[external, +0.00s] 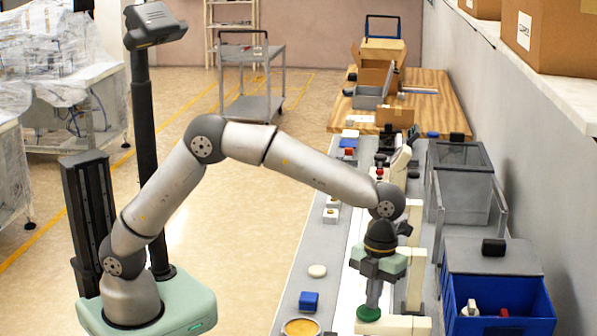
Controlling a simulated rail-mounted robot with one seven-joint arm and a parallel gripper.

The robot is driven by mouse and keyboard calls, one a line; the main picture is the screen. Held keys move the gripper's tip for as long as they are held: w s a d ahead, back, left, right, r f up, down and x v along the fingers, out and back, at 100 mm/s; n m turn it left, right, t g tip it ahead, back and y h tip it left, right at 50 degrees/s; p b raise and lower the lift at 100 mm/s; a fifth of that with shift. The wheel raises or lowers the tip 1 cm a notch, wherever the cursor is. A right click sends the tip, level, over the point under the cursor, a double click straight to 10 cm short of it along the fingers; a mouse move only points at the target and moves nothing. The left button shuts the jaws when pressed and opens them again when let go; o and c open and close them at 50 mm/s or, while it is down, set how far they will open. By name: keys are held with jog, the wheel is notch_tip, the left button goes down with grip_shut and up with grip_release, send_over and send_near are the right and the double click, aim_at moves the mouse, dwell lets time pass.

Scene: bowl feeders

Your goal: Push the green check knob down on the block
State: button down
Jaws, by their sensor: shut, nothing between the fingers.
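The green check knob (368,313) is a round green disc at the bottom of the external view, on a pale block (397,326). My gripper (373,297) points down directly above the knob, with its fingers shut and empty. The fingertips overlap the knob in the picture, and I cannot tell whether they touch it. The lower part of the block is cut off by the frame edge.
A blue block (309,301), a white round piece (317,271) and an orange-filled bowl (301,327) lie left of the gripper. A pale upright post (415,275) stands close on its right. A blue bin (498,305) is further right.

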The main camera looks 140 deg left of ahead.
jog(key=shift+s+a+r+p, duration=0.1)
jog(key=shift+a+r+p, duration=0.1)
jog(key=shift+a, duration=0.35)
jog(key=shift+s+a+r+p, duration=0.1)
jog(key=shift+a+r+p, duration=0.1)
jog(key=shift+a, duration=0.35)
notch_tip(320, 180, up, 17)
jog(key=a, duration=0.1)
jog(key=shift+a+r, duration=0.2)
jog(key=shift+a, duration=0.15)
jog(key=shift+d, duration=0.1)
